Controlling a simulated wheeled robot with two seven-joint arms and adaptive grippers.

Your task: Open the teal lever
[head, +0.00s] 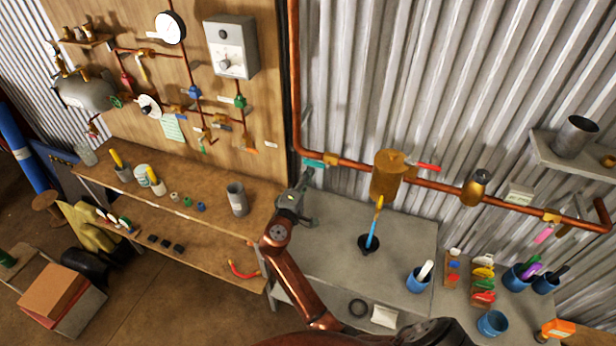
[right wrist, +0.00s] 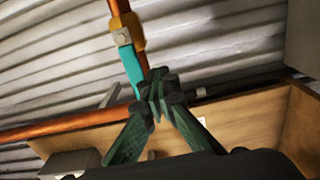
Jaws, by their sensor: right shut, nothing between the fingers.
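The teal lever (head: 313,162) sits on a brass valve (head: 332,160) on the copper pipe along the corrugated wall. In the head view it points left along the pipe. In the right wrist view the teal lever (right wrist: 130,68) runs from the valve's clamp down to my right gripper (right wrist: 157,88). My right gripper (head: 305,180) is shut and empty, its fingertips at the lever's free end. They overlap that end in the wrist view; I cannot tell whether they touch it. My left gripper is not in view.
A large brass fitting (head: 387,175) and a red lever (head: 428,166) are further right on the pipe. A grey bench (head: 330,255) lies below, with a blue-handled brush and cups. A wooden board with gauges (head: 170,30) and a workbench (head: 215,230) are to the left.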

